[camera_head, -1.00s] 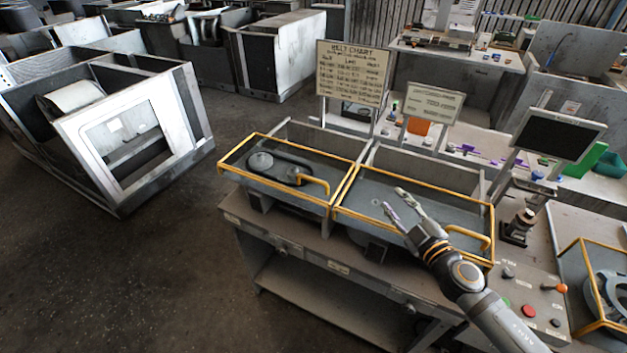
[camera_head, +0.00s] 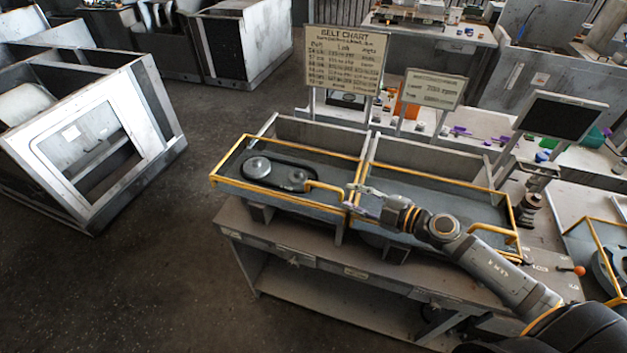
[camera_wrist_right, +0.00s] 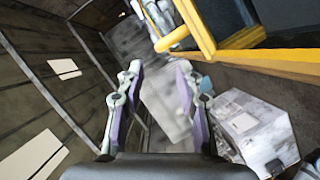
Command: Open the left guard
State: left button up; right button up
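The left guard (camera_head: 232,182) is a yellow-edged frame lying closed over the left bay, with a pulley and belt (camera_head: 275,173) visible inside. Its yellow handle (camera_head: 325,187) stands at the right of its front side. My right gripper (camera_head: 350,197) is open and empty, just right of this handle, over the divider between the two bays. In the right wrist view its fingers (camera_wrist_right: 155,78) are spread, and a yellow bar (camera_wrist_right: 195,25) shows above and to the right, outside them. Whether it touches the handle I cannot tell. My left gripper is not in view.
The right guard (camera_head: 430,173), also yellow-edged, lies beside it under my right arm, with its own handle (camera_head: 492,232). A belt chart sign (camera_head: 345,60), a smaller sign (camera_head: 436,88) and a dark monitor (camera_head: 560,115) stand behind.

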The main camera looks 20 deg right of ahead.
aim_at(328, 187)
jog(key=b+x, duration=0.1)
jog(key=x, duration=0.3)
jog(key=shift+b, duration=0.3)
jog(key=b+x, duration=0.2)
jog(key=x, duration=0.2)
jog(key=shift+w+a+f, duration=0.15)
jog(key=shift+w+a, duration=0.2)
jog(key=shift+w, duration=0.15)
jog(key=shift+w+a, duration=0.1)
jog(key=shift+a, duration=0.05)
jog(key=c, duration=0.7)
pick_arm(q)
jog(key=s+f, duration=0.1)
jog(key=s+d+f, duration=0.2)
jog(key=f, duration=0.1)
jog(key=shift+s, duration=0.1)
pick_arm(e)
grip_shut()
